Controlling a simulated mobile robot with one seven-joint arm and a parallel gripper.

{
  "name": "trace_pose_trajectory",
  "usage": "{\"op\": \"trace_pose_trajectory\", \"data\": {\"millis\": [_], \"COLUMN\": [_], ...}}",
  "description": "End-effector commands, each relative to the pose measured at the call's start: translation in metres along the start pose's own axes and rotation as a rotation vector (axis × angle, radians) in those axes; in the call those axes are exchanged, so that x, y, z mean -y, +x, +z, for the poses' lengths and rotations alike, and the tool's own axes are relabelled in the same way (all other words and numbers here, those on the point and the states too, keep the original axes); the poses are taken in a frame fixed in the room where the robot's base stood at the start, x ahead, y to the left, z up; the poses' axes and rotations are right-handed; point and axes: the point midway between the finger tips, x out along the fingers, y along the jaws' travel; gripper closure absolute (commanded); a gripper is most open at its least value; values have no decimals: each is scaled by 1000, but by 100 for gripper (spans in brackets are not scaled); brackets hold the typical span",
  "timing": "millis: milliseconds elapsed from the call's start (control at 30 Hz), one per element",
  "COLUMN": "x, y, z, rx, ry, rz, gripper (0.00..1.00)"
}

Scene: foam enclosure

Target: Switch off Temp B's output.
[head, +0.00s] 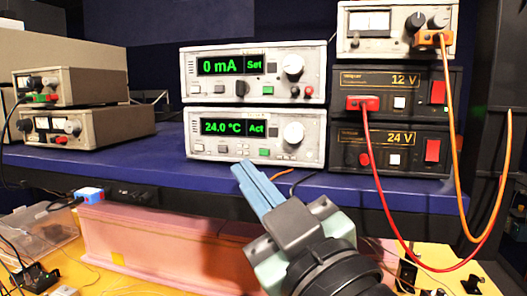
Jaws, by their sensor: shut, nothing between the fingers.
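A temperature controller (211,148) with a green display reading "24.0 °C" and "Act" stands on the blue shelf at centre. No name label is legible on it, so I cannot confirm that it is Temp B. It has a large white knob at its right and a row of small buttons below the display, with a green button (264,152) among them. My gripper (241,167), with blue fingers, is shut and empty. Its fingertips appear just below the controller's front panel, left of the green button. I cannot tell whether they touch anything.
A similar unit (201,88) reading "0 mA" and "Set" is stacked on top. Black 12 V (368,80) and 24 V (375,135) supplies stand at right, with red and orange cables (448,100) hanging in front. Pink foam (150,235) and a clear box (40,232) lie below the blue shelf (100,165).

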Motion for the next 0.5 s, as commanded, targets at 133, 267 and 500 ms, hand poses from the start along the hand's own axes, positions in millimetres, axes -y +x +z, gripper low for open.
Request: {"op": "trace_pose_trajectory", "data": {"millis": [133, 267, 500], "x": [-11, -18, -25], "y": [16, 25, 35], "z": [10, 19, 25], "rx": [1, -2, -2], "ry": [0, -1, -1], "rz": [0, 0, 0], "gripper": [100, 100, 100]}}
